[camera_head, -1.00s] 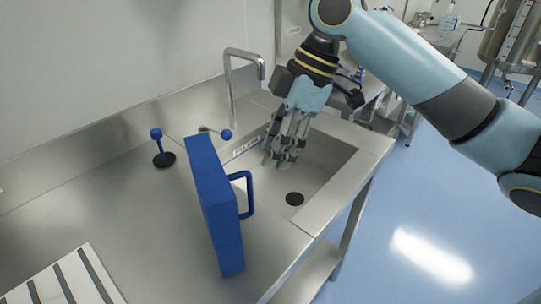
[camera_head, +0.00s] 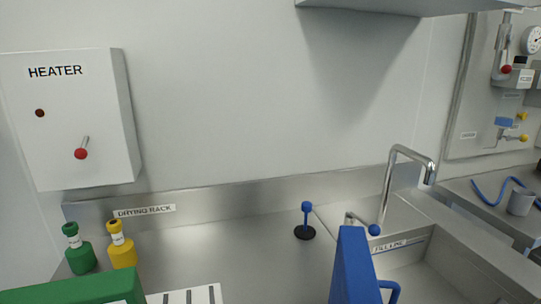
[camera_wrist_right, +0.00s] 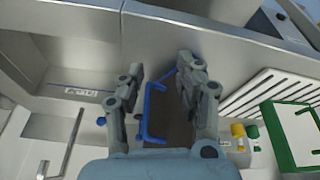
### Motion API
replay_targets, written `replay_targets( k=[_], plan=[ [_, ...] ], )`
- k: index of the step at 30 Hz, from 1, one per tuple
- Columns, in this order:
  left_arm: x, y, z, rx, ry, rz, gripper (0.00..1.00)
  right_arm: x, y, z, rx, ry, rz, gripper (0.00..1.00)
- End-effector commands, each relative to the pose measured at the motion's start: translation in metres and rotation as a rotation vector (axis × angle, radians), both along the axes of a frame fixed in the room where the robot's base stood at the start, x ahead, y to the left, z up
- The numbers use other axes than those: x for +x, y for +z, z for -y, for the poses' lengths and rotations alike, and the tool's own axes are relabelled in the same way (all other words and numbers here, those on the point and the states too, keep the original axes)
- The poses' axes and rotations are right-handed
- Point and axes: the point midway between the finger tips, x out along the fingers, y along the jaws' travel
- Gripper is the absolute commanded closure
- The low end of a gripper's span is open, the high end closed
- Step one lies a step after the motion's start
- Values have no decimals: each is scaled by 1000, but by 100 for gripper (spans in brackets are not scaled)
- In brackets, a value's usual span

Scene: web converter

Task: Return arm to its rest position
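My right gripper (camera_wrist_right: 160,66) shows in the right wrist view with its two fingers spread apart. It looks open and empty. A blue handle (camera_wrist_right: 150,112) shows between the fingers, and I cannot tell how far it is from them. In the head view neither arm nor gripper shows. A blue upright case (camera_head: 352,268) stands at the bottom centre beside the sink, with its lower part cut off by the frame. My left gripper is in no current view.
The sink (camera_head: 440,262) and its faucet (camera_head: 391,185) are at right. A blue-knobbed stand (camera_head: 305,222) is on the steel counter (camera_head: 235,243). Green (camera_head: 78,255) and yellow (camera_head: 122,252) bottles stand at left, below a heater box (camera_head: 105,120). A wall unit (camera_head: 375,4) overhangs above.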

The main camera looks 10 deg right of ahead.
Motion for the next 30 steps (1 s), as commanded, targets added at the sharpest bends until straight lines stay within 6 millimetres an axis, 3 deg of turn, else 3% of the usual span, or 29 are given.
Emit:
replay_targets(
  k=[6,14,20,23,26,30],
  plan=[
    [0,0,0,0,0,-1,60,-49,2,11,-53,-313,14,65],
    [-3,-23,-1,1,-1,-4,60,-34,-89,20,-64,-326,-12,65],
    [-1,-44,-1,1,-1,-2,60,-33,-182,26,-67,-332,-45,65],
    [-2,-60,-1,1,-1,-4,60,-40,-245,31,-69,-337,-65,65],
    [-3,-76,-1,1,-1,-5,60,-54,-313,36,-72,-342,-89,65],
    [-5,-99,-1,1,0,-8,60,-89,-404,42,-76,-349,-124,65]
  ],
)
